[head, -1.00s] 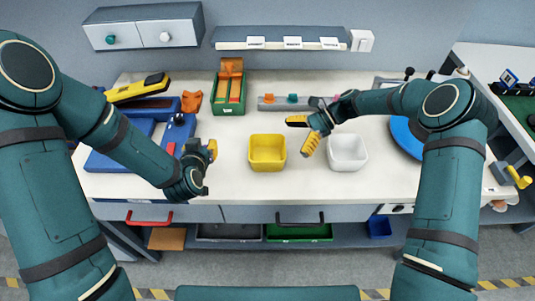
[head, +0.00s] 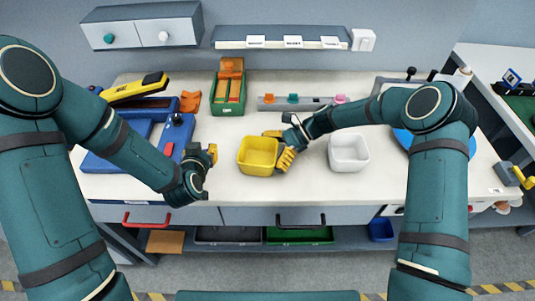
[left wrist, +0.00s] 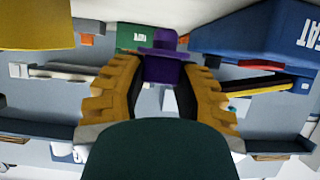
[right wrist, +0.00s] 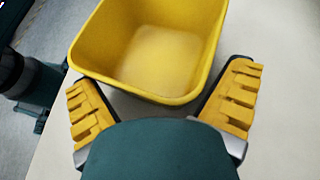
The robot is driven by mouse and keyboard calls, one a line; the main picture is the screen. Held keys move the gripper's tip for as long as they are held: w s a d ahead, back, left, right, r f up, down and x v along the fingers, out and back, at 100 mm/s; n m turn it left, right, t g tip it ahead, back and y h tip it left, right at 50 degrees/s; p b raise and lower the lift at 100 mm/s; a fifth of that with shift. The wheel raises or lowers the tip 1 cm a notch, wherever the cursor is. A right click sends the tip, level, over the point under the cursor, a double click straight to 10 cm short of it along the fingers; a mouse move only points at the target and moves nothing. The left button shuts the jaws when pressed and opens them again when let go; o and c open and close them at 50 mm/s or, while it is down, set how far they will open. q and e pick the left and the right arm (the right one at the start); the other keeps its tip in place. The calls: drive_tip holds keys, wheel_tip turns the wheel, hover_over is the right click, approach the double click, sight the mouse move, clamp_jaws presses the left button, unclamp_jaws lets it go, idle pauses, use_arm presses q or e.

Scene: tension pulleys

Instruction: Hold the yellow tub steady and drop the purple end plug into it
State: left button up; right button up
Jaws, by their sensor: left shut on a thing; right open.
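The yellow tub (head: 258,157) stands on the bench, tilted slightly in the head view and empty inside. My right gripper (head: 280,146) is open at the tub's right side. In the right wrist view the tub (right wrist: 150,50) lies just ahead of and partly between the spread fingers (right wrist: 165,105); I cannot tell whether they touch it. My left gripper (head: 208,158) is left of the tub, above the bench. In the left wrist view it is shut on the purple end plug (left wrist: 165,68), held between the yellow fingertips. The plug is hidden in the head view.
A white tub (head: 348,153) stands to the right of the yellow one. A green bin (head: 228,103) and a grey rail with colored plugs (head: 275,103) are behind. A blue tray (head: 105,162) lies at left. The front bench middle is clear.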

clamp_jaws()
drive_tip(key=shift+c, duration=0.7)
unclamp_jaws()
